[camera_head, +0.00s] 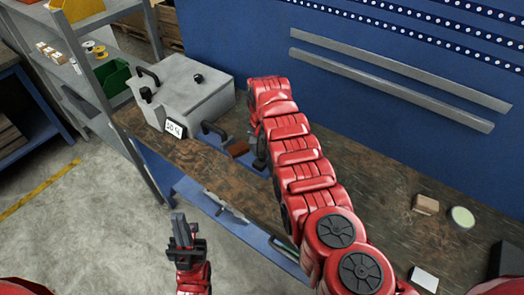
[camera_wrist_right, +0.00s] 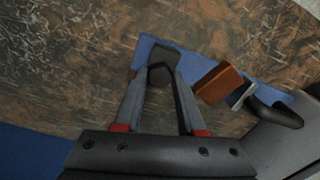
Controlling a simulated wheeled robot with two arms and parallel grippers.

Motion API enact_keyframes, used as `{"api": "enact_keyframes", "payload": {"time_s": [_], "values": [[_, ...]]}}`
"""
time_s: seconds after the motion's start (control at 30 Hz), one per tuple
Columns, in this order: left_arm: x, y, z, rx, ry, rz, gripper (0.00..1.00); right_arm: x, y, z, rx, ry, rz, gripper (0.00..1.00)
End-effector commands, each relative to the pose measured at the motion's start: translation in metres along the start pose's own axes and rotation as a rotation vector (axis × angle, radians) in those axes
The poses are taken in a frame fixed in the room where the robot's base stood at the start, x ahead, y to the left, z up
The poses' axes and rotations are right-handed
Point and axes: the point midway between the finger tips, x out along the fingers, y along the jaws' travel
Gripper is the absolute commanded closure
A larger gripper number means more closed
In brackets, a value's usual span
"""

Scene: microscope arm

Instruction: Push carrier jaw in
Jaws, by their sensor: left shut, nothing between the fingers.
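A blue plate (camera_head: 215,140) lies on the bench and also shows in the right wrist view (camera_wrist_right: 205,72). On it is a reddish-brown block (camera_head: 238,148), also in the right wrist view (camera_wrist_right: 218,83). A dark grey part (camera_wrist_right: 165,58) lies on the plate to the block's left. I cannot tell which of these is the carrier jaw. My right gripper (camera_wrist_right: 161,85) is over the plate, its fingertips at the dark part; whether they grip it is unclear. In the head view my right arm mostly hides it. My left gripper (camera_head: 181,230) is shut and empty, in front of the bench.
A grey box (camera_head: 185,90) with black handles stands at the bench's left, with a small display (camera_head: 175,130) in front. A black curved handle (camera_wrist_right: 275,112) is beside the block. A small tan block (camera_head: 425,205) and round pale disc (camera_head: 462,217) lie at the right.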

Motion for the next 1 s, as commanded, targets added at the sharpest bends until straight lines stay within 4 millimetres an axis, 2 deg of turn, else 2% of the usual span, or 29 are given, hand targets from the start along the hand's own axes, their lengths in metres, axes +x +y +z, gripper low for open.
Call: {"api": "enact_keyframes", "payload": {"time_s": [0.03, 0.1, 1.0], "values": [[0.0001, 0.0, 0.0, 0.0, 0.0, 0.0, 1.0, -0.0001, -0.0001, 0.0, 0.0, 0.0, 0.0, 0.9], [0.0, 0.0, 0.0, 0.0, 0.0, 0.0, 1.0, -0.0001, -0.0001, 0.0, 0.0, 0.0, 0.0, 1.0], [0.0, 0.0, 0.0, 0.0, 0.0, 0.0, 1.0, 0.0, 0.0, 0.0002, 0.0, 0.0, 0.0, 1.0]]}}
